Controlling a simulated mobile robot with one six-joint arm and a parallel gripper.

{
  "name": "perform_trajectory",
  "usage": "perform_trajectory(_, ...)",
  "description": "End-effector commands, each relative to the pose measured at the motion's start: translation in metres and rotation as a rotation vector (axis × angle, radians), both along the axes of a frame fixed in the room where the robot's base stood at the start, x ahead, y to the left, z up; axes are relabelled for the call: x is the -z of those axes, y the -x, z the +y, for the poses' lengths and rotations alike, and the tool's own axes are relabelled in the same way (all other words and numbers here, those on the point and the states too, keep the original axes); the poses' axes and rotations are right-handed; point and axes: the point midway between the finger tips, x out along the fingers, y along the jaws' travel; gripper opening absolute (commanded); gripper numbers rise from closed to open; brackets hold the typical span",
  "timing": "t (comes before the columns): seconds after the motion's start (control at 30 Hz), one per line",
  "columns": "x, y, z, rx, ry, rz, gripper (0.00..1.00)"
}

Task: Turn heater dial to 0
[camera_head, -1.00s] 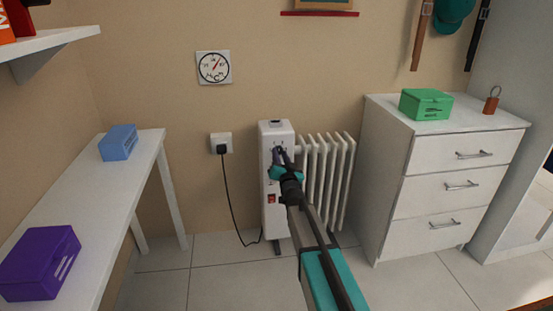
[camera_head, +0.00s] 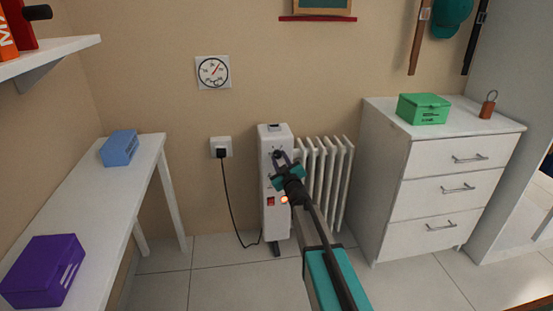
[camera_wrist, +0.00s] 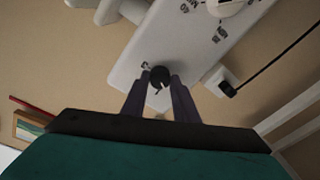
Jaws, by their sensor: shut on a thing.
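The white heater (camera_head: 268,225) stands against the wall, its front panel facing me. In the wrist view a small round dark knob (camera_wrist: 159,76) sits on the white panel (camera_wrist: 128,72). My gripper (camera_head: 281,160) is shut on this knob, one finger on each side; it also shows in the wrist view (camera_wrist: 160,84). A larger pale dial (camera_wrist: 225,6) with printed numbers around it is partly cut off at the top edge. In the head view my gripper hides much of the panel. The knob's setting is too small to read.
A red switch (camera_head: 270,201) and a glowing orange light (camera_head: 284,199) show on the heater. A black cord runs to the wall socket (camera_head: 221,147). A white drawer cabinet (camera_head: 385,200) stands right, a white table (camera_head: 90,215) left. Floor between is mostly clear.

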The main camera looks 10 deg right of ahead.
Motion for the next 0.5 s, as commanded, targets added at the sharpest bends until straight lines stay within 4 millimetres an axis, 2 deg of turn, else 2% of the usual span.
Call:
perform_trajectory(0.03,-0.0064,-0.0017,-0.0024,0.002,0.042,-0.006,0.04)
perform_trajectory(0.5,-0.0064,-0.0018,-0.0008,0.001,0.406,-0.006,0.04)
